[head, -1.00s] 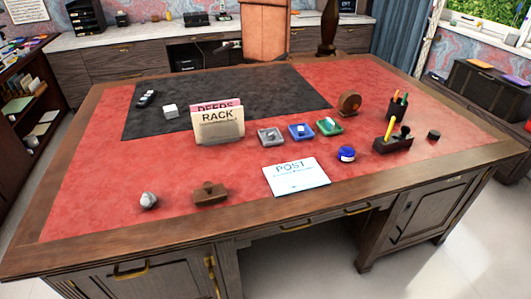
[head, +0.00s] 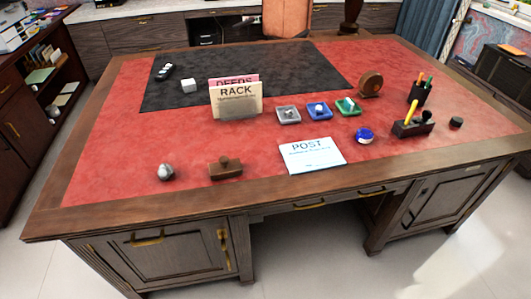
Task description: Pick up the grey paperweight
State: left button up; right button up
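In the head view a small rounded grey paperweight (head: 166,172) sits on the red leather near the front left of the desk (head: 110,207). Nothing touches it. A brown wooden stamp or blotter with a knob (head: 226,169) stands a short way to its right. Neither of my grippers shows in the view.
A card rack (head: 236,101), a POST envelope (head: 312,155), small grey (head: 288,120), blue (head: 325,115) and green (head: 353,111) trays, a blue jar (head: 364,135) and a pen stand (head: 413,130) stand to the right. The leather left of the paperweight is clear.

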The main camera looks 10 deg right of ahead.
aim_at(165, 171)
jog(key=i+j+u, duration=0.6)
jog(key=i, duration=0.25)
